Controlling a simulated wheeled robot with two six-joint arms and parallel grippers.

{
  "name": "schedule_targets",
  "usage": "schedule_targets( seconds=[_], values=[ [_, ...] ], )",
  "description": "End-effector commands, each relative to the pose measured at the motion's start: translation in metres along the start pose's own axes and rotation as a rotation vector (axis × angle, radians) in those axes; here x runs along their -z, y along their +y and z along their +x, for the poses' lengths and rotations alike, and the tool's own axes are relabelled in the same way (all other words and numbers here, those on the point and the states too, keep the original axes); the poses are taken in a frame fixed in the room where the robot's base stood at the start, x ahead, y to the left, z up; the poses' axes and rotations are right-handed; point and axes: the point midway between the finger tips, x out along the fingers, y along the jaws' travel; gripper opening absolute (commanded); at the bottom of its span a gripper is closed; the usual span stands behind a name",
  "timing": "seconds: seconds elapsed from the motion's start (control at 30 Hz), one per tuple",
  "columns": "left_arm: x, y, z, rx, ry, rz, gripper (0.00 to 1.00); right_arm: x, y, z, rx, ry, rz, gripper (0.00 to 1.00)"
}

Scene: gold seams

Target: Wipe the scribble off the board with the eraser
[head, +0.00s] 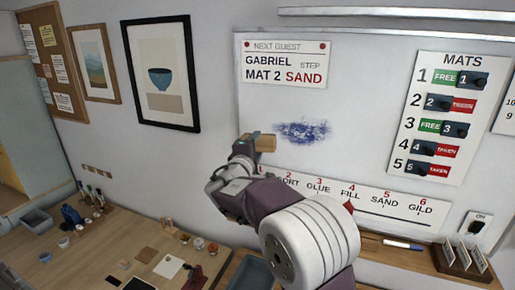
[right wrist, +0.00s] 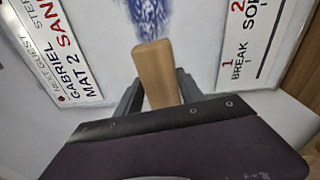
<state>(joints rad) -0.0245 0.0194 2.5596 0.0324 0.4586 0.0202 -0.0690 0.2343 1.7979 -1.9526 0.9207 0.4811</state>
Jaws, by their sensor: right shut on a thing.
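The white board (head: 370,95) hangs on the wall and carries a blue-violet scribble (head: 303,131) near its left-middle part. My right gripper (head: 252,145) is shut on the eraser (head: 266,143), a tan, wood-coloured block, just left of and slightly below the scribble. In the right wrist view the eraser (right wrist: 155,72) stands out between the two dark fingers, and its far end overlaps the lower edge of the scribble (right wrist: 150,18). I cannot tell whether the eraser touches the board. My left gripper is not in view.
A guest card (head: 285,64) is above the scribble, a step strip (head: 350,198) below, and a mats panel (head: 447,115) at right. A ledge holds a pen (head: 403,245) and a card rack (head: 463,258). A cluttered worktable (head: 120,240) stands lower left.

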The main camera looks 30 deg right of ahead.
Motion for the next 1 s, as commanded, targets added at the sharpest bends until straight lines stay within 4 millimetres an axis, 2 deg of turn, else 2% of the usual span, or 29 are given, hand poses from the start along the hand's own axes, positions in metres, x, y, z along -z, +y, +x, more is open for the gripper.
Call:
schedule_targets(
  seconds=[0.5, 0.7, 1.0],
  values=[
    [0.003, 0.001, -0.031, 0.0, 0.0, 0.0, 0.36, -0.006, 0.002, 0.052, 0.002, -0.001, -0.001, 0.13],
    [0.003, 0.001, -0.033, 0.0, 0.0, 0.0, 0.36, -0.007, 0.0, 0.059, 0.002, 0.0, 0.001, 0.13],
    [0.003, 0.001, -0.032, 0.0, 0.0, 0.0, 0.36, -0.006, 0.0, 0.059, 0.002, 0.001, 0.0, 0.13]
  ],
)
